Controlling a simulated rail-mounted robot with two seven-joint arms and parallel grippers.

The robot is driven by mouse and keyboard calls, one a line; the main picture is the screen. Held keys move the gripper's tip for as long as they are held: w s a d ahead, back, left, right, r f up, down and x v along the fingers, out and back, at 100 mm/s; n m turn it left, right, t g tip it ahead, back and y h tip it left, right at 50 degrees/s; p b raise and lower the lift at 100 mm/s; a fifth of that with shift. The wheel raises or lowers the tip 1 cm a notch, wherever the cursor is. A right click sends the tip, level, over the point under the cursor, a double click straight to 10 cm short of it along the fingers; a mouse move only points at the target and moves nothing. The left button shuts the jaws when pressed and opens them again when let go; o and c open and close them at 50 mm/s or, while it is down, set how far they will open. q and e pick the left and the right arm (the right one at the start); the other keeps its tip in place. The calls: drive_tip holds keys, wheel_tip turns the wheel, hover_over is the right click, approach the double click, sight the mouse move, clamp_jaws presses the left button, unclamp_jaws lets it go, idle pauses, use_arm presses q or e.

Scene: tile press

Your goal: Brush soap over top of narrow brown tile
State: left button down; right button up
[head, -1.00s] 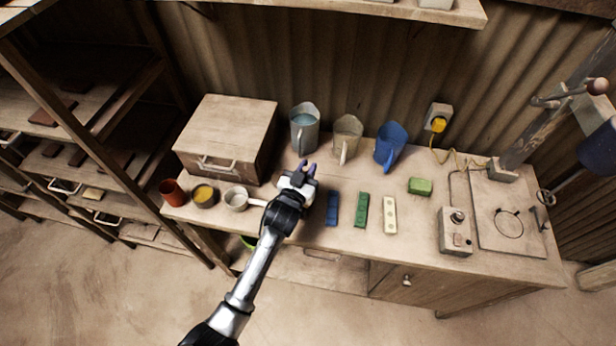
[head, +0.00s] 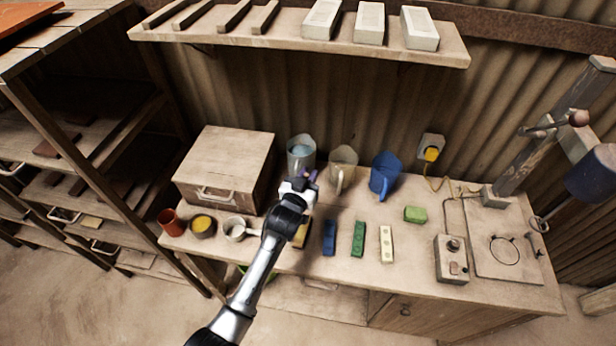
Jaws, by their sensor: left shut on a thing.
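My left gripper (head: 305,178) is over the bench, in front of the grey jug. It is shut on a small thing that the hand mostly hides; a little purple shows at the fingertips. A brownish-yellow narrow piece (head: 300,236) lies on the bench beside my arm, partly covered by it. I cannot tell whether it is the narrow brown tile. Several narrow dark brown bars (head: 235,15) lie on the wall shelf. A pale pot (head: 234,229) with a handle-like part pointing right stands left of my arm. I cannot tell which vessel holds soap. My right gripper is not in view.
Blue (head: 329,238), green (head: 358,239) and cream (head: 386,244) narrow blocks lie right of my arm. The grey jug (head: 301,155), a beige jug (head: 343,167) and a blue jug (head: 384,177) stand behind. A wooden box (head: 225,165) stands left. A press (head: 505,250) stands right.

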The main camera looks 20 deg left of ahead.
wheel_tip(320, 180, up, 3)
drive_tip(key=p, duration=0.2)
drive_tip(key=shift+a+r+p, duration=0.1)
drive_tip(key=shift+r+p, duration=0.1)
drive_tip(key=shift+p, duration=0.2)
idle(0.4)
